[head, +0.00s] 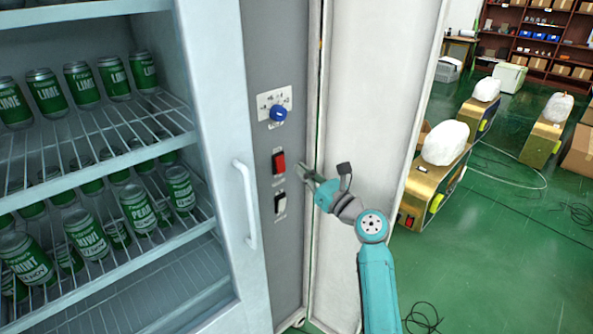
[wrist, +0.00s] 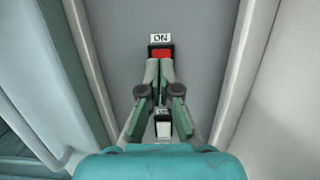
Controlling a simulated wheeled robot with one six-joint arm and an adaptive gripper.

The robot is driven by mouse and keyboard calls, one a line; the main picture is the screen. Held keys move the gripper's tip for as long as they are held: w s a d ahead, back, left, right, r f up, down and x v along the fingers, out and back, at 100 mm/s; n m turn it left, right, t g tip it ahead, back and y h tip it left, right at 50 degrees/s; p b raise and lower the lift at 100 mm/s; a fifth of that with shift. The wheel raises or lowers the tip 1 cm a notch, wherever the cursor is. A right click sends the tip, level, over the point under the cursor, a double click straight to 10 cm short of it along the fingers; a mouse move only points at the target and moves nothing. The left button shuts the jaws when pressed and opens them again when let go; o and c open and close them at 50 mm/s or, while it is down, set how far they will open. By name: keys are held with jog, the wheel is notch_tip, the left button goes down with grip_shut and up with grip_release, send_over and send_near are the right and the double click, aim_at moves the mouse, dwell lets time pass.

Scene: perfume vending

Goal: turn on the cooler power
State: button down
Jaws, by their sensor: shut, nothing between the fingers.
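The cooler (head: 213,130) stands at the left with its grey control panel (head: 268,60) exposed. A red rocker switch (head: 279,162) sits on the panel below a blue knob (head: 279,114). A white switch (head: 280,203) is below the red one. My gripper (head: 301,173) is shut and empty, just right of the red switch in the head view. In the wrist view the fingertips (wrist: 159,62) overlap the lower edge of the red switch (wrist: 161,53), with an "ON" label (wrist: 161,38) above it. I cannot tell whether the fingertips touch the switch.
An open white panel door (head: 373,90) stands right of the control panel, close to my arm. A white handle (head: 245,203) is on the glass door at left. Gold machines (head: 432,190) stand on the green floor at right.

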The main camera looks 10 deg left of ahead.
jog(key=s+d+r, duration=0.1)
jog(key=s+d, duration=0.3)
jog(key=d, duration=0.1)
jog(key=shift+s+d+r, duration=0.15)
jog(key=shift+s+d, duration=0.05)
jog(key=shift+d, duration=0.15)
